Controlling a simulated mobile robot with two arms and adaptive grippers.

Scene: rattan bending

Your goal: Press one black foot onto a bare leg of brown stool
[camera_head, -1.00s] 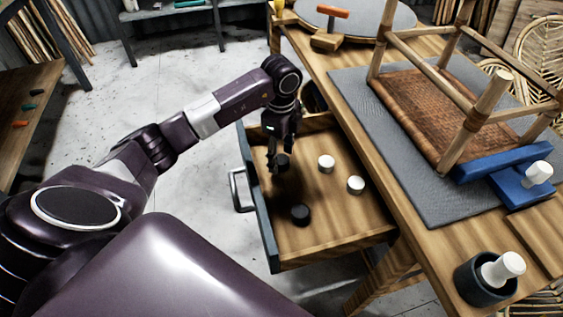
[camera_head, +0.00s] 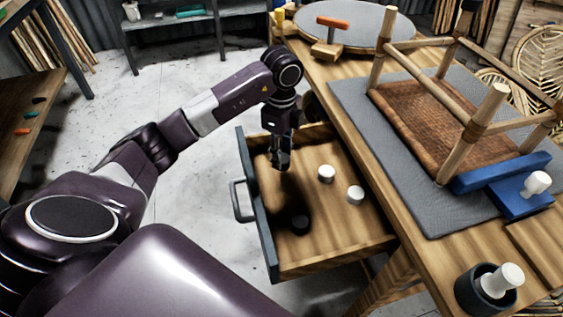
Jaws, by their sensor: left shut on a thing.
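The brown stool lies upside down with its woven seat (camera_head: 425,115) on the grey mat and its legs up. Its near leg (camera_head: 484,118) ends in a bare, pale top, and the far-left leg (camera_head: 380,50) also looks bare. My left gripper (camera_head: 282,161) points down inside the open drawer, shut on a black foot, which is mostly hidden by the fingers and shadow. Two white feet (camera_head: 326,173) (camera_head: 355,194) stand to the gripper's right. My right gripper is not in view.
The drawer (camera_head: 330,248) sticks out from the workbench. A blue block (camera_head: 500,172) touches the stool. A dark cup (camera_head: 470,289) with a white-headed tool stands at the bench's near end. An orange-handled tool (camera_head: 332,22) lies at the back. A dark shape at the top right is unclear.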

